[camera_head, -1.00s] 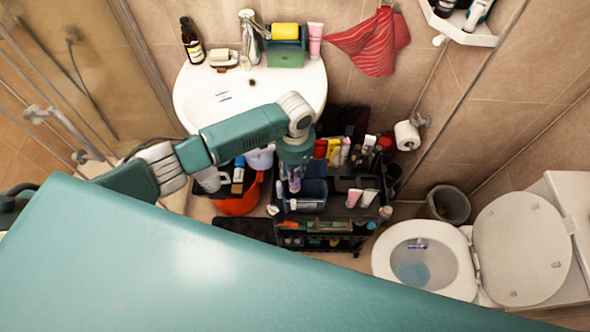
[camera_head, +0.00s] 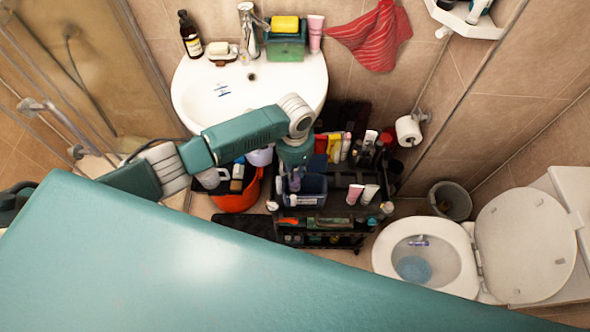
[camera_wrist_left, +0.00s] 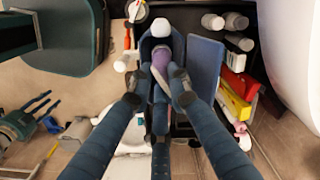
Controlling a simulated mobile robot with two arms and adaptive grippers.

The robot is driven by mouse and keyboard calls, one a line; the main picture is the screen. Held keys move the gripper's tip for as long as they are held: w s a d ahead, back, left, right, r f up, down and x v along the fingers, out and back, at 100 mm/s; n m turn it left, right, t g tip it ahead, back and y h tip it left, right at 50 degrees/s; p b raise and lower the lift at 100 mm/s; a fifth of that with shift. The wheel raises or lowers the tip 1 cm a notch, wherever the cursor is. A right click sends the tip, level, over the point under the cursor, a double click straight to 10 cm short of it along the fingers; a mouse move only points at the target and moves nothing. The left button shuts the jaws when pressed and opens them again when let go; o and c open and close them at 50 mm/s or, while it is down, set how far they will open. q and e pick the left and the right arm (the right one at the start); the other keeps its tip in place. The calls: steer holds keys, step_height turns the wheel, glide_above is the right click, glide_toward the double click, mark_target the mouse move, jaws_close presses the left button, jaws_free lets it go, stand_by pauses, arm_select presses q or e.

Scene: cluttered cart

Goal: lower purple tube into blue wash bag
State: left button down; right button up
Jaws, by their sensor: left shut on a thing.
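The purple tube (camera_wrist_left: 161,62) is between the fingertips of my left gripper (camera_wrist_left: 160,84), which is shut on it. The tube's white cap shows at its upper end in the left wrist view. The blue wash bag (camera_head: 316,185) stands open on the cart in the head view. Its blue side (camera_wrist_left: 204,64) shows beside the tube in the left wrist view. My left gripper (camera_head: 293,180) points down at the left part of the bag's opening. How deep the tube sits is hidden. A teal gripper with dark fingers, seemingly my right one (camera_wrist_left: 45,112), shows small at lower left in the wrist view.
The black cart (camera_head: 345,232) holds several bottles and tubes close to the bag. Red and yellow packs (camera_head: 334,147) stand behind it. An orange bucket (camera_head: 238,199) is left of the cart. The sink (camera_head: 205,92) is behind and the toilet (camera_head: 440,262) at right.

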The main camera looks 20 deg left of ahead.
mark_target(295, 187)
arm_select(q)
steer(key=shift+f+b, duration=3.7)
steer(key=shift+f, duration=1.85)
steer(key=shift+f, duration=0.15)
steer(key=shift+r+p, duration=0.2)
steer(key=shift+p, duration=0.1)
steer(key=c, duration=1.6)
jaws_free()
steer(key=shift+o, duration=0.2)
steer(key=shift+r, duration=0.1)
